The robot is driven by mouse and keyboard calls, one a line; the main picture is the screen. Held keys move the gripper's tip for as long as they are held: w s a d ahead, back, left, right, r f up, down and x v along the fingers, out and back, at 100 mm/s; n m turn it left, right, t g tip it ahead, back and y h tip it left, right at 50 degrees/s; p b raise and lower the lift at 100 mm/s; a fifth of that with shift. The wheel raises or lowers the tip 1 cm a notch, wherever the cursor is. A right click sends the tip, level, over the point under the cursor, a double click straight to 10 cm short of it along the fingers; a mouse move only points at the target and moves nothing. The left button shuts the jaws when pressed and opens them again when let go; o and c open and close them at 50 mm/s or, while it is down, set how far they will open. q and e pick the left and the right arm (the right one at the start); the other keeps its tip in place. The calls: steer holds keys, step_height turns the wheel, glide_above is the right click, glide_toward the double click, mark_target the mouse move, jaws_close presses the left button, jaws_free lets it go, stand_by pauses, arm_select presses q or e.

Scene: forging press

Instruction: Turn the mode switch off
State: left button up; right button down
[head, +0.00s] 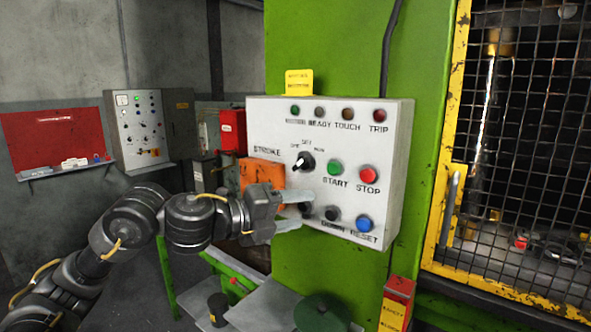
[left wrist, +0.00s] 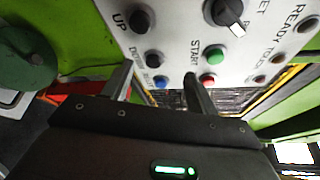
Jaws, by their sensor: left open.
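The mode switch (head: 304,162) is a black rotary knob on the white control panel (head: 262,125), with position labels SET above and RUN at upper right. It also shows at the top of the left wrist view (left wrist: 226,14), where its white mark appears turned toward the RUN side. My left gripper (head: 300,208) is open and empty in front of the lower left of the panel, below the knob. In the left wrist view its two fingers (left wrist: 157,85) stand apart, with the knob beyond them to the upper right. The UP button is partly hidden by the fingers in the head view.
Near the knob are a green START button (head: 334,167), a red STOP button (head: 368,174), a black DOWN button (head: 332,213) and a blue RESET button (head: 365,222). An orange box (head: 261,172) is at the panel's left edge. A yellow-framed mesh guard (head: 520,150) stands at right.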

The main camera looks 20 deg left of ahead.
mark_target(297, 166)
arm_select(q)
steer(key=s+a+r+m+y, duration=0.2)
steer(key=s+a+r+m, duration=0.1)
steer(key=a+r, duration=0.65)
steer(key=p+x, duration=0.1)
steer(key=x, duration=0.2)
steer(key=d+r+p+x, duration=0.1)
steer(key=x, duration=0.2)
steer(key=p+x, duration=0.1)
steer(key=x, duration=0.3)
steer(key=shift+s+d+r, duration=0.15)
steer(key=shift+s+d, duration=0.1)
steer(key=shift+s, duration=0.1)
steer(key=shift+w+d+f+p, duration=0.3)
steer(key=shift+w+d+p, duration=0.05)
steer(key=shift+w, duration=0.15)
steer(key=shift+c, duration=0.2)
steer(key=c, duration=0.9)
